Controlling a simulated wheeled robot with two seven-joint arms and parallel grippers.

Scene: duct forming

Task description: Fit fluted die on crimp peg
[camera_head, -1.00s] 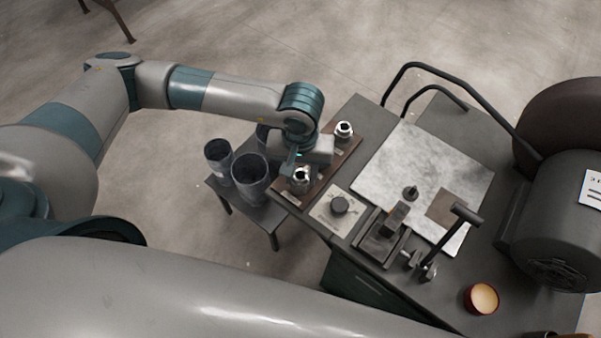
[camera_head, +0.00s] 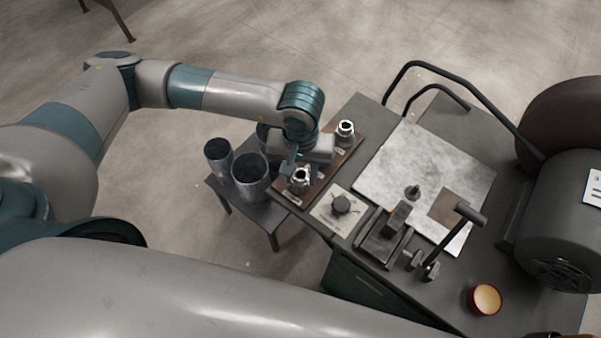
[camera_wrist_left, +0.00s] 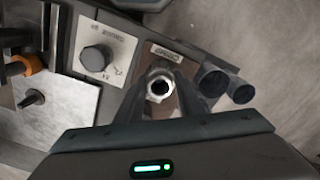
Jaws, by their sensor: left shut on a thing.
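A silver die (camera_head: 301,175) with a scalloped rim and an open bore stands at the near end of the brown rack board (camera_head: 322,186). My left gripper (camera_head: 296,166) is over it and shut on it. In the left wrist view the fingers (camera_wrist_left: 160,92) flank the die (camera_wrist_left: 159,74), which still appears to be at the board. A second silver die (camera_head: 345,128) stands at the board's far end, beyond the gripper. A small dark peg (camera_head: 412,191) stands on the pale metal plate (camera_head: 385,165); I cannot tell whether it is the crimp peg. My right gripper is out of view.
A dial panel (camera_head: 333,216) and a dark clamp-like tool (camera_head: 383,238) lie between board and plate. A lever with a crossbar (camera_head: 467,213) stands up nearby. Dark cups (camera_head: 251,178) sit on a low stand. A motor housing (camera_head: 556,220) and a red-rimmed bowl (camera_head: 485,299) are at the right.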

